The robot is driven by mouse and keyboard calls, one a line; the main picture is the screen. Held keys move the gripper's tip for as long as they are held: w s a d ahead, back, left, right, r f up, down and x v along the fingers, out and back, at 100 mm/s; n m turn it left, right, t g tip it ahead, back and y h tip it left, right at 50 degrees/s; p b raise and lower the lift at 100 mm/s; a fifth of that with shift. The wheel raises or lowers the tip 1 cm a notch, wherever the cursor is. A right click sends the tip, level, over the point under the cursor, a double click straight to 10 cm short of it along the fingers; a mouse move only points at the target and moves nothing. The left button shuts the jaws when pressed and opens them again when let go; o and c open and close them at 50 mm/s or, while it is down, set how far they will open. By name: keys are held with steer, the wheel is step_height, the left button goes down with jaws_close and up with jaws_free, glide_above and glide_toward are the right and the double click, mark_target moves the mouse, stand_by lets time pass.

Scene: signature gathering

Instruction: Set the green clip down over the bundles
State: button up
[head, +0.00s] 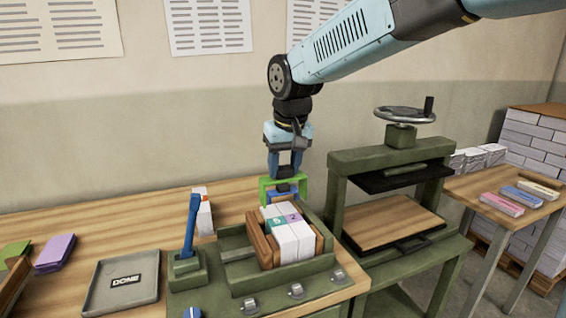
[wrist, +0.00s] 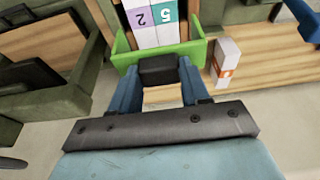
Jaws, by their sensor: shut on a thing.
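The green clip (head: 265,181) is in my gripper (head: 286,175), held up just behind the far end of the bundles in the head view. In the wrist view the clip (wrist: 122,59) spans the near end of the bundles, and my gripper (wrist: 158,72) is shut on its dark middle part. The white bundles (head: 293,241) stand side by side between brown wooden boards (head: 261,240) in a green tray frame. One has a purple label and one a teal label; they also show in the wrist view (wrist: 153,34). Whether the clip touches them cannot be told.
A separate white bundle (head: 204,215) stands behind the lever, also in the wrist view (wrist: 227,60). A green press (head: 386,157) stands close on the right.

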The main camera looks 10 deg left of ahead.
steer(key=shift+w+d+f, duration=0.1)
steer(key=shift+d+f, duration=0.05)
steer(key=shift+f, duration=0.45)
steer(key=shift+w+d+f, duration=0.1)
steer(key=shift+f, duration=0.45)
step_height(320, 180, down, 9)
stand_by(0.6)
stand_by(0.7)
steer(key=o, duration=1.1)
steer(key=shift+o, duration=0.2)
